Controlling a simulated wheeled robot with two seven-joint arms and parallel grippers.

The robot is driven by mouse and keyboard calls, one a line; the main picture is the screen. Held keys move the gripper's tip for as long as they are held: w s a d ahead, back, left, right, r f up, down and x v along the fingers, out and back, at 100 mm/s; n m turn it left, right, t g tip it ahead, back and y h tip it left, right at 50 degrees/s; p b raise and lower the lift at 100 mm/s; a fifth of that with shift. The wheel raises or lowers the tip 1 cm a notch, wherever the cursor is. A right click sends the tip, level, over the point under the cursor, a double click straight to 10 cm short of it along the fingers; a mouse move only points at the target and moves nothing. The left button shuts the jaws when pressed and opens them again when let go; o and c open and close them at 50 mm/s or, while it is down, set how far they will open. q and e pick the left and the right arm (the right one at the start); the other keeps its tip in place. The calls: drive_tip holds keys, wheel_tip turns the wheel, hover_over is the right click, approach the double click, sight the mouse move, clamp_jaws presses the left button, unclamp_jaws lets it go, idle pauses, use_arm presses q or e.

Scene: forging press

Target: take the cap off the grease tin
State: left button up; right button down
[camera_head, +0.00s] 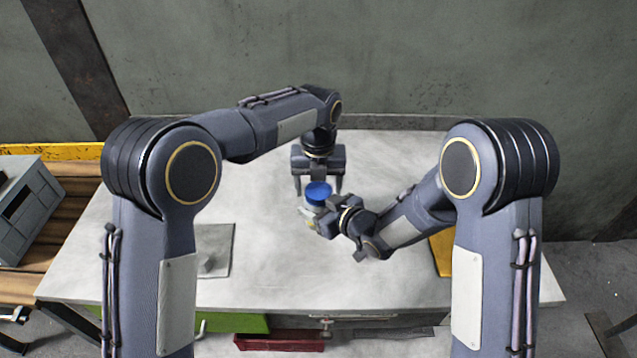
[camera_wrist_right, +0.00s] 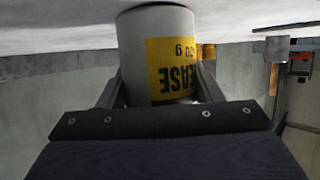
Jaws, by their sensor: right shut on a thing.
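The grease tin (camera_head: 309,213) stands on the pale table, mostly hidden by my grippers. Its blue cap (camera_head: 318,192) shows on top. In the right wrist view the tin (camera_wrist_right: 160,55) is white with a yellow label, upside down in the picture, and its capped end is out of sight. My right gripper (camera_head: 318,215) is shut on the tin's body from the right; its fingers (camera_wrist_right: 160,88) lie on both sides of it. My left gripper (camera_head: 318,186) points down over the cap, open, its fingers left and right of the cap with gaps.
A grey plate (camera_head: 221,262) lies on the table (camera_head: 270,265) at left and a yellow thing (camera_head: 442,255) at right, partly behind my right arm. A grey box (camera_head: 32,212) stands off the table's left side. The table's back right is clear.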

use_arm(q)
drive_tip(key=c, duration=0.9)
drive_tip(key=shift+o, duration=0.2)
drive_tip(key=n, duration=0.8)
drive_tip(key=shift+n, duration=0.3)
drive_tip(key=n, duration=0.8)
drive_tip(key=shift+r, duration=0.1)
